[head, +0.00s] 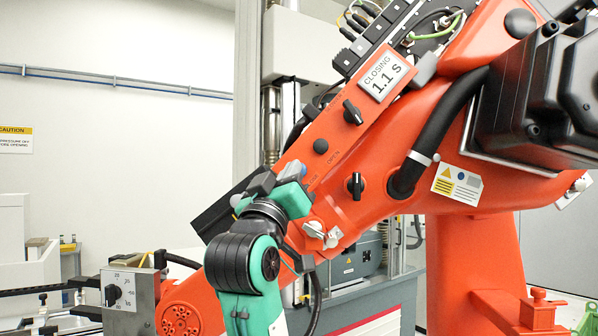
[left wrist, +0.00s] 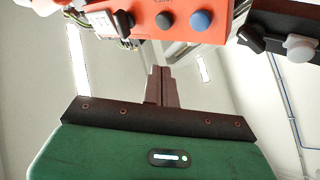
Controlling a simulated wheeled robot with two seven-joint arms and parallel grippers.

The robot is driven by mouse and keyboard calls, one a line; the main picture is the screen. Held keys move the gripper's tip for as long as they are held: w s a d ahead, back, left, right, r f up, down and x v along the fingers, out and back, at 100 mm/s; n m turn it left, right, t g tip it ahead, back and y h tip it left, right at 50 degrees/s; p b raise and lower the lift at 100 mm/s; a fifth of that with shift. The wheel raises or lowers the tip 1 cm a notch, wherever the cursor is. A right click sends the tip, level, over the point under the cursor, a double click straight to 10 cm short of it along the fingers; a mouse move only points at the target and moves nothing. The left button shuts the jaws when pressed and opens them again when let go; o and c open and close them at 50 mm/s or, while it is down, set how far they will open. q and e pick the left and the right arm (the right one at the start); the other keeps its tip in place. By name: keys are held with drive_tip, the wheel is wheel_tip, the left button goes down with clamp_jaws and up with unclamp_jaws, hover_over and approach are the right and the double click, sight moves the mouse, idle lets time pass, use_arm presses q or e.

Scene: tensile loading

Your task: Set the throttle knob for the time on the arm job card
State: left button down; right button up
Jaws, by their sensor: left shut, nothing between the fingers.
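The job card (head: 386,73) on the orange arm reads "CLOSING 1.1 S". I cannot tell for certain which is the throttle knob. My left gripper (head: 291,171) is in front of the panel's lower part and hides some of it. My right gripper is not in view.
A grey box with a dial and black knob (head: 113,294) stands at the lower left. A black housing in the left wrist view carries a black knob (left wrist: 251,39) and a white knob (left wrist: 299,48). A thick black hose (head: 437,128) loops along the orange arm.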

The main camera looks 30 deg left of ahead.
use_arm(q)
drive_tip(key=w+a, duration=0.4)
drive_tip(key=w, duration=0.3)
drive_tip(key=shift+w, duration=0.4)
drive_tip(key=shift+w+a, duration=0.1)
drive_tip(key=shift+w, duration=0.05)
idle(1.7)
drive_tip(key=shift+w+a, duration=0.15)
drive_tip(key=shift+w, duration=0.05)
